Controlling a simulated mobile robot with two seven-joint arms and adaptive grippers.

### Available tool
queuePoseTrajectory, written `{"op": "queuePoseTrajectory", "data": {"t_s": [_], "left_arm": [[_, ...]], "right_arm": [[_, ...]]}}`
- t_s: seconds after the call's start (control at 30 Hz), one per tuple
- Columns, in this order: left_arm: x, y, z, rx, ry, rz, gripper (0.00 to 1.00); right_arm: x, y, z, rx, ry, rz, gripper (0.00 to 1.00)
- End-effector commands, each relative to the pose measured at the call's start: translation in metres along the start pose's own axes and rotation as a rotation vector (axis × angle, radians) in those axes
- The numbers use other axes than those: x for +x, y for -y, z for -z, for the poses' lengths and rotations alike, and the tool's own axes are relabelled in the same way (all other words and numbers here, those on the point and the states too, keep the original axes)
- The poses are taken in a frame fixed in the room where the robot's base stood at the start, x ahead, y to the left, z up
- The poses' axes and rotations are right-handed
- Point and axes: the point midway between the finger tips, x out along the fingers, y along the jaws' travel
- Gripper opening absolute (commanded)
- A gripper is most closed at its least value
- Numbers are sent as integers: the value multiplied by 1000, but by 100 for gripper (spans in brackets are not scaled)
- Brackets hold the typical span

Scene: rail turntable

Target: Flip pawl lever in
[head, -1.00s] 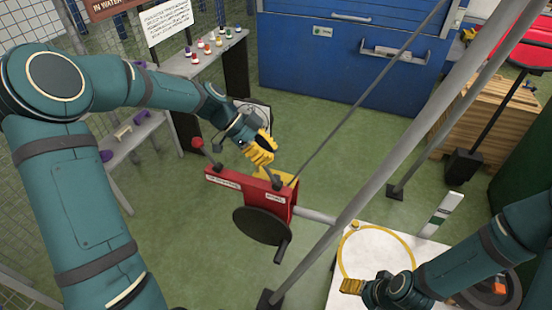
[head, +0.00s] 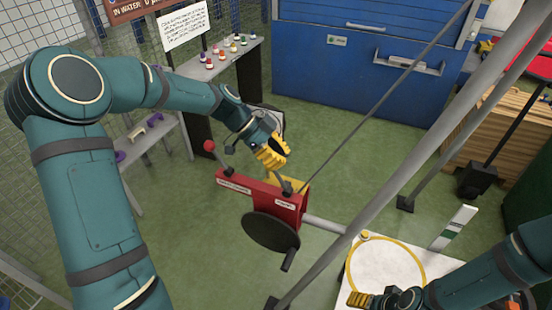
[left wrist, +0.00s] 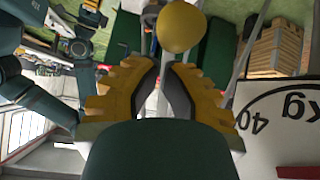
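The red winch box (head: 262,196) stands low in the middle of the head view, with a dark round wheel (head: 270,231) and crank handle on its near side. A short lever (head: 284,183) rises from its right end, just below my left gripper (head: 275,158). In the left wrist view a yellow ball knob (left wrist: 181,27) on a thin rod shows just past the fingertips. My left gripper (left wrist: 163,62) is open, with a gap between its yellow fingers; contact with the knob cannot be told. My right gripper (head: 359,299) is low right, its opening unclear.
A second lever with a red ball (head: 209,146) stands at the box's left end. A slanted cable (head: 375,108) and grey poles (head: 385,165) cross to the right. A white board with a yellow ring (head: 350,275) lies low right. A blue cabinet (head: 330,75) stands behind.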

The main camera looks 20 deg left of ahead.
Motion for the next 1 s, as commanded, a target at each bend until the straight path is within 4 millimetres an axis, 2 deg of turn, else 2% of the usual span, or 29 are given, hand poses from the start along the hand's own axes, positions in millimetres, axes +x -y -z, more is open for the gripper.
{"op": "queuePoseTrajectory", "data": {"t_s": [0.17, 0.2, 0.4, 0.6, 0.77, 1.0], "left_arm": [[7, 7, 34, 5, -1, -1, 0], [-7, 8, 30, -1, 1, 6, 0], [-50, 8, 26, -1, 0, 4, 0], [-80, 8, 23, -1, 0, 2, 0], [-90, 8, 22, 0, 0, 0, 0], [-91, 8, 21, 0, 0, -1, 0]], "right_arm": [[-2, 1, 1, 0, -1, 0, 69], [-3, 1, 1, 1, -2, 0, 69], [-7, 3, 3, 2, -6, -1, 69], [-9, 3, 4, 3, -9, -1, 69], [-10, 4, 5, 3, -10, -1, 69], [-10, 4, 5, 3, -10, -1, 69]]}}
